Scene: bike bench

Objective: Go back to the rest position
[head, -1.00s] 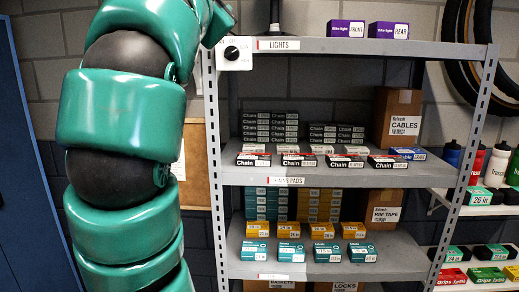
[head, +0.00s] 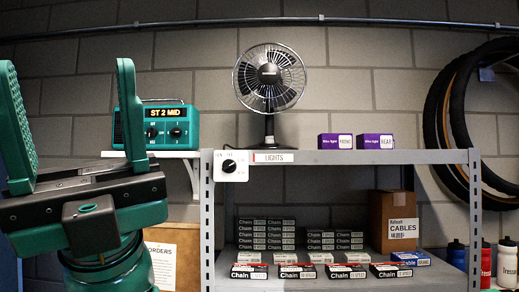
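My gripper (head: 75,125) is large at the left of the head view, with its two green fingers pointing up. The fingers stand wide apart with only wall visible between them, so it is open and empty. It touches nothing that I can see. The rest of my arm runs down below the gripper, partly out of the frame.
A grey metal shelf (head: 350,157) stands right of my gripper. On top are a fan (head: 269,78) and purple bike light boxes (head: 355,141); a dial (head: 230,166) is on its front edge. A green radio (head: 168,127) sits on a small wall shelf near the gripper. Tyres (head: 440,125) hang at right.

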